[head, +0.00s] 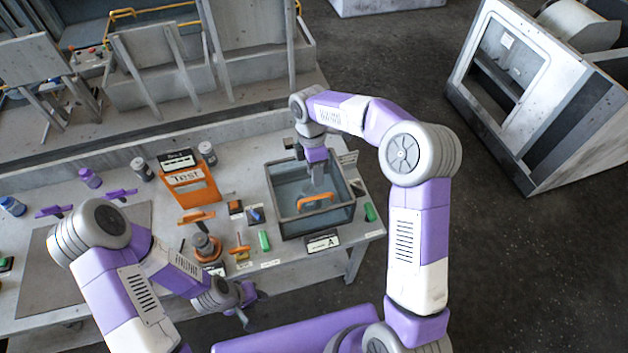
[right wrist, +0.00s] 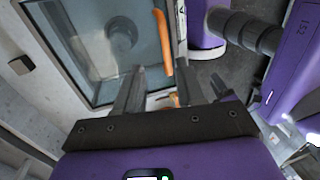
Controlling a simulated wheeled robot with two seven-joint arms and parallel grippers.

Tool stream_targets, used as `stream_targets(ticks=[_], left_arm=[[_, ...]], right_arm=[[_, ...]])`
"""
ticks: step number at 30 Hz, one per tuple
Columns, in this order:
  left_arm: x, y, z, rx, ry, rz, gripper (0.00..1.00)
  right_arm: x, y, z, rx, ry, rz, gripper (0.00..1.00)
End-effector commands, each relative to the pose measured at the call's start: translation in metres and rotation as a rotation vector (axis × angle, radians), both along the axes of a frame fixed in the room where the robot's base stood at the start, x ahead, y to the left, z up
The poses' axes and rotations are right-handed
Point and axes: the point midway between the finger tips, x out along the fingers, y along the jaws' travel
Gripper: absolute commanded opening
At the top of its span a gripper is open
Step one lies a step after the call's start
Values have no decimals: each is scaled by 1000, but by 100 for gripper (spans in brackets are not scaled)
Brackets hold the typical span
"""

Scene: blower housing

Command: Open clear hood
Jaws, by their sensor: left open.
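The clear hood (head: 290,205) lies over a grey box labelled A and looks closed. Its orange handle (head: 317,200) arches on the near side of its top. My right gripper (head: 318,180) points down over the hood, just behind the handle. In the right wrist view the right gripper (right wrist: 176,85) has its two fingers spread apart, with nothing seen held. The orange handle (right wrist: 162,42) shows there beyond the fingers; whether they touch it I cannot tell. My left gripper (head: 245,302) is open and low at the table's front edge, away from the hood.
Left of the box stand an orange Test holder (head: 187,184), a green block (head: 264,240) and a small round device (head: 206,248).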

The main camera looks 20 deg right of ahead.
Motion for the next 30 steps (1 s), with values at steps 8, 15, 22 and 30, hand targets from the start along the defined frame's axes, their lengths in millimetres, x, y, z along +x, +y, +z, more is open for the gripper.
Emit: stream_targets(ticks=[8,15,22,30], left_arm=[[-1,0,-3,0,2,0,43],[-1,0,-3,0,2,-1,43],[-1,0,-3,0,2,-1,43],[-1,0,-3,0,2,-1,43]], right_arm=[[-10,0,-45,1,4,-1,38],[-13,0,-63,1,0,-3,38],[-13,0,-65,1,-1,-3,38],[-13,0,-64,1,0,-4,1]])
